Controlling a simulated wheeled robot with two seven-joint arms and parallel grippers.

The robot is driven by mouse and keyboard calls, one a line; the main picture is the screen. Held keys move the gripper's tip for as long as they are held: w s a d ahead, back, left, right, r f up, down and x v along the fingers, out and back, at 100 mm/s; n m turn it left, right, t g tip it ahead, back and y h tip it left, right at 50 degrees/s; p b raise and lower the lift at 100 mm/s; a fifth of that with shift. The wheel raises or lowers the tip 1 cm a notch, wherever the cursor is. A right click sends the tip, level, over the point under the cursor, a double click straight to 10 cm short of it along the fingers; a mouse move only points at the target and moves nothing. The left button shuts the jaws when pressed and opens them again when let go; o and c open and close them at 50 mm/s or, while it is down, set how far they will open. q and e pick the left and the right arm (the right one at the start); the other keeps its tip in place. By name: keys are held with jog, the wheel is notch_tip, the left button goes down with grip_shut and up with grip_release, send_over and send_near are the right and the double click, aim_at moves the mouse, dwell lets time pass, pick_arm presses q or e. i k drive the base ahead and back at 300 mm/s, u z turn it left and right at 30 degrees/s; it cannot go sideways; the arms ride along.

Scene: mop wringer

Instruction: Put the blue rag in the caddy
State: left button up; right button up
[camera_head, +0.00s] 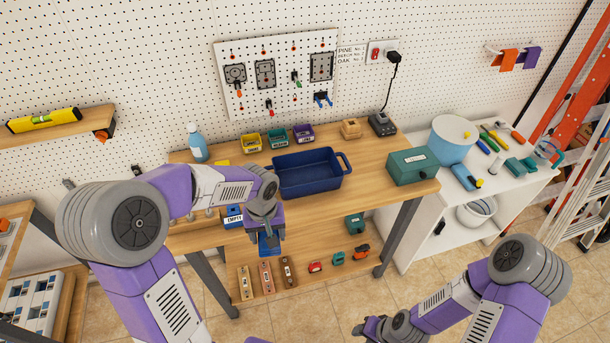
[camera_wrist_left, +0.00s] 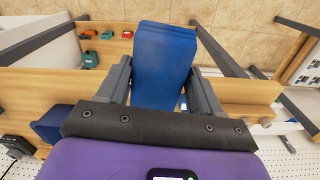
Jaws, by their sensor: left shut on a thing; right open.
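The blue rag (camera_head: 268,245) is held in my left gripper (camera_head: 266,232) in front of the workbench's front edge. In the left wrist view the rag (camera_wrist_left: 165,62) shows as a flat blue piece between the two fingers (camera_wrist_left: 160,85), which are shut on it. The caddy (camera_head: 308,181) is a dark blue open tub with side handles on the bench top, behind and to the right of my left gripper. A dark blue part of the caddy (camera_wrist_left: 50,124) shows at the lower left of the wrist view. My right gripper (camera_head: 366,328) is open and low, over the floor.
A green box (camera_head: 412,166) stands right of the caddy. A spray bottle (camera_head: 197,143) and small labelled bins (camera_head: 277,138) stand behind. A blue labelled box (camera_head: 233,217) sits near the bench's left front. A lower shelf (camera_head: 325,246) holds several small tools.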

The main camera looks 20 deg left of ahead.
aim_at(295, 182)
jog(key=i, duration=0.95)
